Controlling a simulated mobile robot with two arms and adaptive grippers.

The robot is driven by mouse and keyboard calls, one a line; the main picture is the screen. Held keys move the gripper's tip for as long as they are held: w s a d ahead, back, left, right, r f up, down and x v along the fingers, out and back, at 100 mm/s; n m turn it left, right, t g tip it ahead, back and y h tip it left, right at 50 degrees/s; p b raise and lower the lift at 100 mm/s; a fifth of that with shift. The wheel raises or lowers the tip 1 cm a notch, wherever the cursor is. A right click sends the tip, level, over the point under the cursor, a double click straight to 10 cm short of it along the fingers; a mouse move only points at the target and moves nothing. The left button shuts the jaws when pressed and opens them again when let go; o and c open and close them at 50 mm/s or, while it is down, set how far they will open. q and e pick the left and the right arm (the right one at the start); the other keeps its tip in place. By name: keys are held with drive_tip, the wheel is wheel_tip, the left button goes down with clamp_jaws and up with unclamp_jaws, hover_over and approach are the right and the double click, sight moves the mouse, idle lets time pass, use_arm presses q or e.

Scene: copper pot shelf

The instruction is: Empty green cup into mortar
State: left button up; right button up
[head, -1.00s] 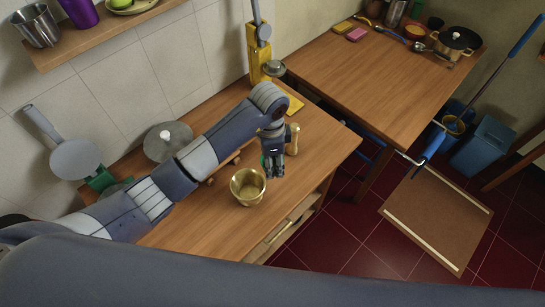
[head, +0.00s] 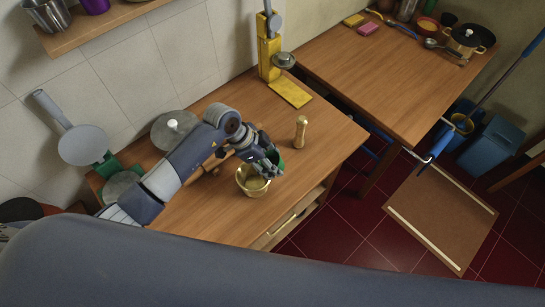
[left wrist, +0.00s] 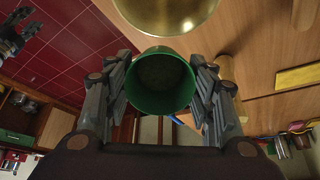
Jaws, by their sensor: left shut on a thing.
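The green cup (head: 280,166) is held in my left gripper (head: 268,158), whose fingers are shut on its sides. In the head view the cup is mostly hidden by the fingers and sits at the upper right rim of the brass mortar (head: 248,188). In the left wrist view the cup (left wrist: 160,84) shows its round mouth between the fingers, with the mortar (left wrist: 165,12) just beyond. The cup looks tilted; I cannot tell what is inside it. What looks like my right gripper (left wrist: 14,36) shows small at the left wrist view's upper left, its jaws unclear.
A wooden pestle (head: 301,132) stands upright on the counter, right of the mortar. A yellow press (head: 270,55) stands behind, and a green scale (head: 105,165) and a round lid (head: 172,128) are at left. The counter's front edge is close to the mortar.

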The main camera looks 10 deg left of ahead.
use_arm(q)
drive_tip(key=shift+s+a+f+h, duration=0.15)
drive_tip(key=shift+a+f+h, duration=0.35)
drive_tip(key=shift+f+h, duration=0.25)
drive_tip(key=shift+a+r+t+h, duration=0.15)
drive_tip(key=shift+t+h, duration=0.35)
drive_tip(key=shift+h, duration=0.55)
drive_tip(key=shift+h+b, duration=0.3)
drive_tip(key=shift+a+r+t+h+b, duration=0.15)
drive_tip(key=shift+t+h+b, duration=0.15)
drive_tip(key=shift+h+b, duration=0.3)
drive_tip(key=shift+s+r+h+b, duration=0.15)
drive_tip(key=shift+h+b, duration=0.35)
drive_tip(key=shift+b, duration=1.4)
drive_tip(key=shift+a+r+t+h+b, duration=0.15)
drive_tip(key=shift+a+t+h+b, duration=0.15)
drive_tip(key=shift+h+b, duration=0.75)
drive_tip(key=shift+a+r+t+h+b, duration=0.15)
drive_tip(key=shift+t+h+b, duration=0.4)
drive_tip(key=shift+b, duration=0.9)
drive_tip(key=shift+s+a+r+t+h+b, duration=0.15)
drive_tip(key=shift+a+t+h+b, duration=0.15)
drive_tip(key=shift+h+b, duration=1.15)
drive_tip(key=shift+s+a+t+h+b, duration=0.25)
drive_tip(key=shift+h+b, duration=0.5)
drive_tip(key=shift+b, duration=1.3)
drive_tip(key=shift+w+r, duration=0.1)
drive_tip(key=shift+w, duration=0.05)
